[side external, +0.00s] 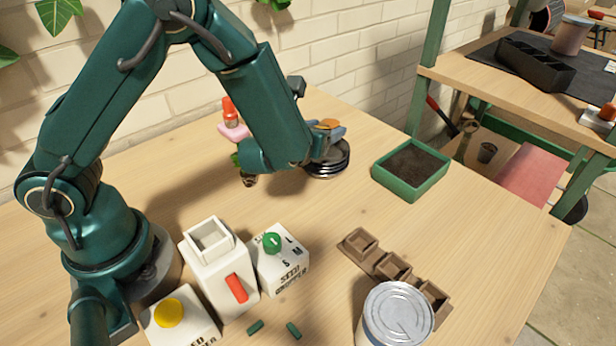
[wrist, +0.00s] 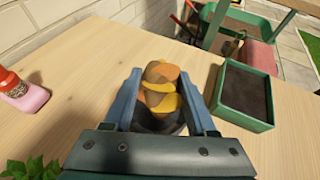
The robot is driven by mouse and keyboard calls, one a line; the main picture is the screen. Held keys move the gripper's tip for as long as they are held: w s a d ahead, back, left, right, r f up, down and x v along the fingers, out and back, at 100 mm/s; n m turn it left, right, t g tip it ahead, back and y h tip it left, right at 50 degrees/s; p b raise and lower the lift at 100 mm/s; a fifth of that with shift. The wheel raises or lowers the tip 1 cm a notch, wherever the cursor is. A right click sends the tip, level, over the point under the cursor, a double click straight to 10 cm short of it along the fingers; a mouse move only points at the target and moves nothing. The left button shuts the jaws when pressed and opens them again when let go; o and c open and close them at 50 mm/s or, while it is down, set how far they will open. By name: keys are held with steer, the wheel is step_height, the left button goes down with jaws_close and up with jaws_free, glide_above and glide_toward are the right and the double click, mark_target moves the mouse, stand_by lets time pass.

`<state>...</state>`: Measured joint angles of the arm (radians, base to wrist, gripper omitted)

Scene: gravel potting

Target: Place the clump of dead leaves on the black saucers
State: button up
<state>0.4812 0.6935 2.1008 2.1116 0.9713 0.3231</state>
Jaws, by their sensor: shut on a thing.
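The clump of dead leaves (wrist: 160,88), orange, brown and yellow, is between the two blue fingers of my gripper (wrist: 165,92) in the wrist view. My gripper (side external: 331,130) is shut on it. In the side view only a small orange part of the clump (side external: 328,124) shows between the fingers. The stack of black saucers (side external: 327,171) stands on the table directly below my gripper. In the wrist view a dark saucer edge (wrist: 178,129) shows beneath the clump. I cannot tell whether the clump touches the top saucer.
A green tray of dark soil (side external: 411,168) stands right of the saucers. A pink and red bottle (wrist: 22,90) and a leafy plant (wrist: 33,168) are to the left. White seed dispensers (side external: 280,258), a brown pot strip (side external: 392,268) and a tin (side external: 396,315) stand nearer the front.

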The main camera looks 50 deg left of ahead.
steer(key=shift+f, duration=0.7)
steer(key=shift+f, duration=0.15)
steer(key=o, duration=1.4)
steer(key=shift+c, duration=0.2)
